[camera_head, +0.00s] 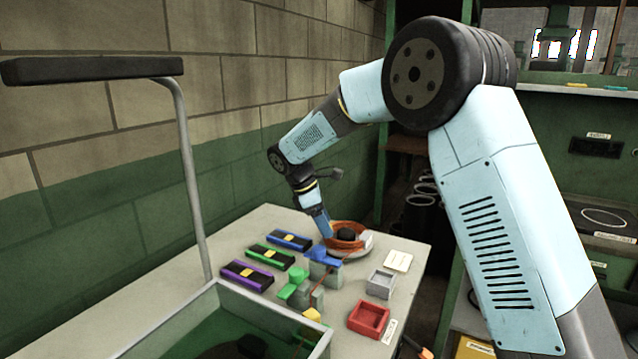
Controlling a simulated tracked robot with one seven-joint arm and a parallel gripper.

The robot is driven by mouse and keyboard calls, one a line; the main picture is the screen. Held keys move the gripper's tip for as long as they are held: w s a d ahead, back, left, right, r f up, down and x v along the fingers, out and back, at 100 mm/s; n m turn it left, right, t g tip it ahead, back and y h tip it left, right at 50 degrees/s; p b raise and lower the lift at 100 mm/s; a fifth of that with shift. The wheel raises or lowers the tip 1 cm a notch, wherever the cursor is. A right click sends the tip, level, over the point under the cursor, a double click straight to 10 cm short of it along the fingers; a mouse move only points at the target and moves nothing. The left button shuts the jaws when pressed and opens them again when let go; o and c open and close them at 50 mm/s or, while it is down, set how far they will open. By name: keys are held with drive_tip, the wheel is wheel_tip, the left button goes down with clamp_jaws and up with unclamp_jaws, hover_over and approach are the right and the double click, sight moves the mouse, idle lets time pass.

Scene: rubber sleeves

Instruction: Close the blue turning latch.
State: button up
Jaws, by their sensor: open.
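The blue latch (322,256) sits on top of a grey block on the table, toward the back middle. It is small here, and I cannot tell which way its handle is turned. My gripper (327,236) points down just above and behind the blue latch. The jaws are open, with nothing seen between them. I cannot tell whether a fingertip touches the latch. A green latch (293,284) and a yellow one (312,314) stand in front of it, nearer the camera.
Blue, green and purple cases (270,257) lie left on the table. An orange coil (346,229) lies behind the gripper. A grey tray (380,285), a red tray (368,319) and a white card (398,261) are at right. A large open bin (262,312) stands in front.

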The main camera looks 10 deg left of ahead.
drive_tip(key=w+a+r, duration=0.2)
drive_tip(key=w+r, duration=0.1)
drive_tip(key=r, duration=0.6)
drive_tip(key=shift+w+r, duration=0.3)
drive_tip(key=shift+r, duration=0.1)
idle(0.7)
idle(0.4)
drive_tip(key=v, duration=1.3)
drive_tip(key=shift+r, duration=0.25)
drive_tip(key=shift+a, duration=0.1)
